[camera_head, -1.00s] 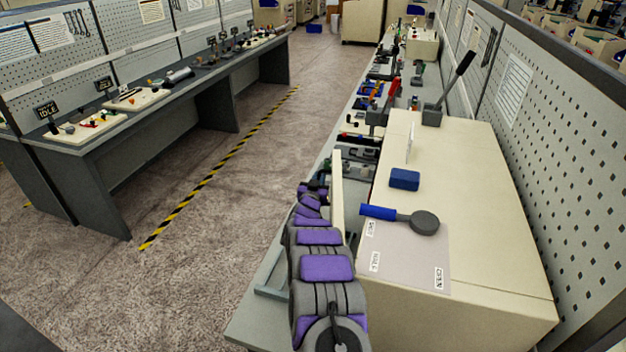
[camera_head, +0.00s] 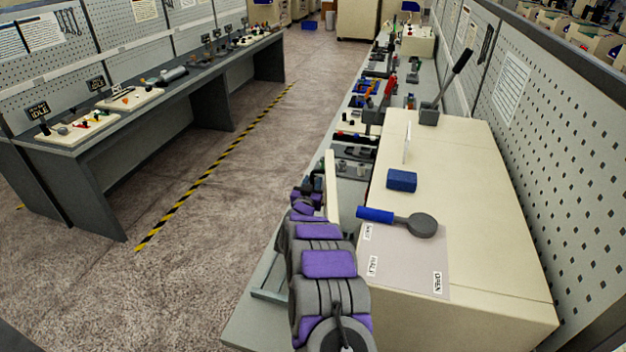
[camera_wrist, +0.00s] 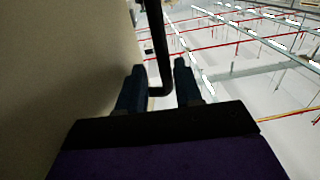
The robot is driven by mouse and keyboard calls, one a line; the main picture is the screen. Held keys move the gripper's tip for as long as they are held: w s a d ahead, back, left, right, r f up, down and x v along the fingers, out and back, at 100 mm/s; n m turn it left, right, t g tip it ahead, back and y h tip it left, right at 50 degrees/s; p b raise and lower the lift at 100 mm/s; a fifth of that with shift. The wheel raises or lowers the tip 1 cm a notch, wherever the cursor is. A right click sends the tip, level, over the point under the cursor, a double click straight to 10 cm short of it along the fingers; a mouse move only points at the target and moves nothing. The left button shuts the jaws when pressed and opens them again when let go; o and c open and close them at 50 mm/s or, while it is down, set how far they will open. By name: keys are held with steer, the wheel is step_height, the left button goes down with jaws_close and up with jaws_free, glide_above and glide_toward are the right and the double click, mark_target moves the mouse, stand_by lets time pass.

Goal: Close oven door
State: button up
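The oven is the large cream box (camera_head: 470,190) on the right bench. A thin cream panel, which looks like its door (camera_head: 331,185), stands out at the box's left side, swung open. My gripper (camera_head: 307,193) is at the left face of this panel, small and partly hidden by my arm. In the wrist view, my gripper (camera_wrist: 160,85) has its two dark blue fingers apart. A black bent bar, seemingly the door handle (camera_wrist: 157,45), passes between them with narrow gaps on both sides. The cream door surface (camera_wrist: 60,60) fills the left of that view.
On the box top are a blue-handled dial lever (camera_head: 400,219) with labelled positions, a blue block (camera_head: 401,180) and a tall black lever (camera_head: 450,85). Several small fixtures line the bench behind. The floor aisle (camera_head: 225,240) to the left is clear, with a striped line.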

steer(key=v, duration=1.4)
steer(key=shift+s+a+p, duration=0.25)
steer(key=shift+a+p, duration=0.05)
steer(key=shift+a, duration=0.05)
